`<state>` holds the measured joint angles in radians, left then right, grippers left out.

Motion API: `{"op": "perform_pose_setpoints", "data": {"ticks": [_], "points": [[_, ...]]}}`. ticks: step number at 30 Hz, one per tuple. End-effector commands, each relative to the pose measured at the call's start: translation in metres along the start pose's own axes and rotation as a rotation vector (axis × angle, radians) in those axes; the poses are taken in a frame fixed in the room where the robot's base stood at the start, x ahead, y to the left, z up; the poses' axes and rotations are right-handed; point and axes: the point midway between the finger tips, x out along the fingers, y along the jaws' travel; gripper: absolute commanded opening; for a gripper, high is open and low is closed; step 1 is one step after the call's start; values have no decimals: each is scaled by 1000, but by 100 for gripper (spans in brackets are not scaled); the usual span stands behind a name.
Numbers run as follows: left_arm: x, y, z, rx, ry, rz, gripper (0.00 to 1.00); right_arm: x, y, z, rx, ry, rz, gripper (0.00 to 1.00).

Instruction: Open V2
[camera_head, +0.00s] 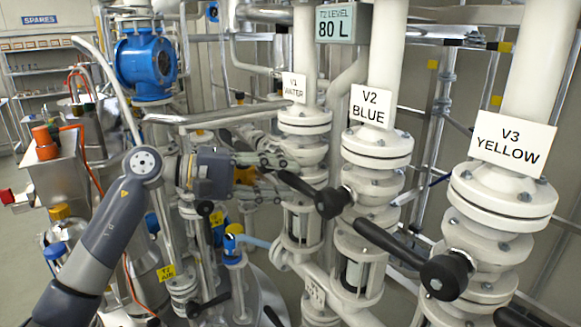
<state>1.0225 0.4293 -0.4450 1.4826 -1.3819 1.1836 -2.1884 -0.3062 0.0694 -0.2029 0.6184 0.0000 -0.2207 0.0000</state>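The V2 valve (378,172) is on the white middle pipe, below a sign reading "V2 BLUE" (370,107). Its black lever handle (322,197) points left and slightly up from its pivot. My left gripper (284,176) reaches in from the left with its two grey fingers apart, one above the other. The free end of the V2 handle shows between or right beside the fingertips; I cannot tell whether they touch it. The gripper partly covers the pipework behind it. My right gripper is not in view.
The V1 water valve (303,122) stands close behind, to the left. The V3 yellow valve (502,193) is at the right, its black handle (400,250) pointing left and up. A display (335,24) reads "T2 LEVEL 80 L". Pipes crowd the space around the gripper.

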Motion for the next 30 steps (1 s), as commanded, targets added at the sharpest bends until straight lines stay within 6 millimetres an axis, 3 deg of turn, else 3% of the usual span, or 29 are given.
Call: {"op": "perform_pose_setpoints", "data": {"ticks": [6,15,21,30], "points": [[20,1,0,-1,-1,1,39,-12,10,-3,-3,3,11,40],[22,-1,0,-1,0,0,39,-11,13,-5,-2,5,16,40],[22,-1,0,-1,0,0,0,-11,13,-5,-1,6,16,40],[23,-4,-1,-10,-2,3,0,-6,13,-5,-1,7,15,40]]}}
